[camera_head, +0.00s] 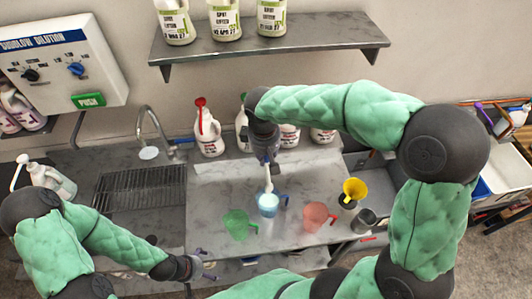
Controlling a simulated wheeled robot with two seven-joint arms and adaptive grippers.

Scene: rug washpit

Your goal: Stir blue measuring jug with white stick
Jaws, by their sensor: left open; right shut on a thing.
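The blue measuring jug (268,206) stands on the grey worktop near its middle, with its handle to the right. My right gripper (267,164) is above the jug and shut on the white stick (269,181). The stick points down, its lower end at or inside the jug's mouth; the exact depth is hidden. My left gripper (207,270) is open and empty, low at the worktop's front edge, left of and apart from the jug.
A green jug (236,224) stands left of the blue jug and a pink jug (316,216) right. A yellow funnel (355,189) and a dark metal cup (364,221) are further right. Several bottles (208,132) line the back; a sink with tap (150,125) is at left.

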